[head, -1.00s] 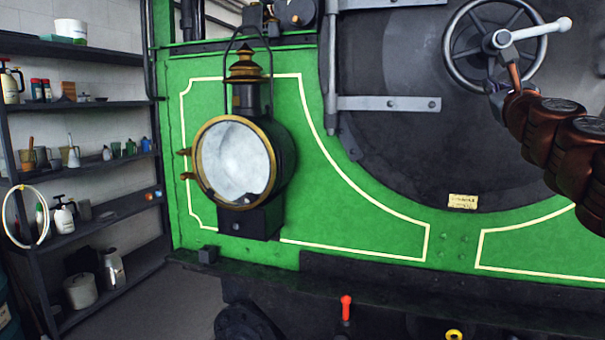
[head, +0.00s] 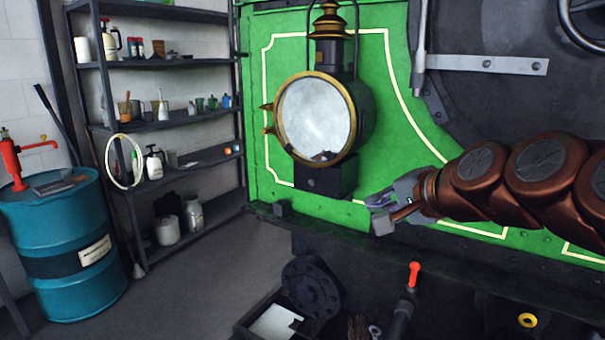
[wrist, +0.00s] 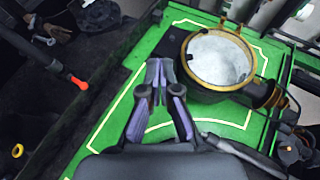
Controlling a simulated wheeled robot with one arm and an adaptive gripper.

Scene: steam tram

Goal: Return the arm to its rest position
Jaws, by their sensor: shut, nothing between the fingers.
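My copper-brown arm reaches in from the right in the head view. My gripper (head: 376,213) is at its end, in front of the green tram front (head: 400,140), just right of and below the lamp. It is shut and empty. In the wrist view its fingers (wrist: 159,68) are together over the green panel, with the lamp beside them on the right. The brass-rimmed round lamp (head: 312,122) stands upright on its black bracket and also shows in the wrist view (wrist: 216,60).
Below my gripper is a dark ledge with a red-topped lever (head: 414,275) and a yellow ring (head: 527,320). A blue drum (head: 60,235) with a red pump and loaded shelves (head: 170,102) stand at the left. Part of a handwheel (head: 575,25) is at the upper right. Grey floor lies between.

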